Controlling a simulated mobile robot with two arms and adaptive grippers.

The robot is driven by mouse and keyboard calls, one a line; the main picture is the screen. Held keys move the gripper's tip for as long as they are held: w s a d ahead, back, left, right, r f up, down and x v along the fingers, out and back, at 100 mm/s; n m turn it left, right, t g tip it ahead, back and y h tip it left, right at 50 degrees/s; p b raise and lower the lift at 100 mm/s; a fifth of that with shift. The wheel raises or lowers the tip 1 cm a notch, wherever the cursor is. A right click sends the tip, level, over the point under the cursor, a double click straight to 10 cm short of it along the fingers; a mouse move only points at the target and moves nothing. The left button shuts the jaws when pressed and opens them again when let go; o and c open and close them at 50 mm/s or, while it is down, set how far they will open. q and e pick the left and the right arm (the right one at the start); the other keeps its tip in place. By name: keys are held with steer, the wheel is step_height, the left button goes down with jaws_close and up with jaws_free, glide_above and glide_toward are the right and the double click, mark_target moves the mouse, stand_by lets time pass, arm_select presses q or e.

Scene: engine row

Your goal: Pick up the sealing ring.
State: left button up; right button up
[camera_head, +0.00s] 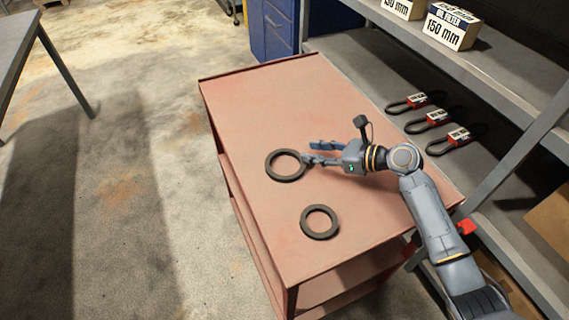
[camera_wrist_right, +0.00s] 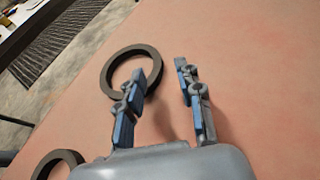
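Two dark sealing rings lie flat on the pink cart top. The far ring (camera_head: 271,170) sits near the cart's left edge, and the near ring (camera_head: 306,226) lies closer to the cart's front. My right gripper (camera_head: 314,153) is open and empty, its fingers pointing left at the far ring. In the right wrist view the far ring (camera_wrist_right: 107,73) is just ahead of the open fingers (camera_wrist_right: 168,72), and the left finger overlaps its right side. I cannot tell whether they touch. The near ring (camera_wrist_right: 43,165) shows at the lower left there. My left gripper is out of view.
The pink cart top (camera_head: 255,100) is otherwise clear. A grey shelf (camera_head: 475,75) along the right holds boxes (camera_head: 450,30) and several black belts with red labels (camera_head: 437,118). A blue cabinet (camera_head: 272,28) stands behind, and a grey table (camera_head: 14,45) is at the left.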

mark_target(292, 150)
steer(key=shift+x, duration=2.8)
steer(key=shift+s+r, duration=0.15)
steer(key=shift+s, duration=0.05)
jaws_close()
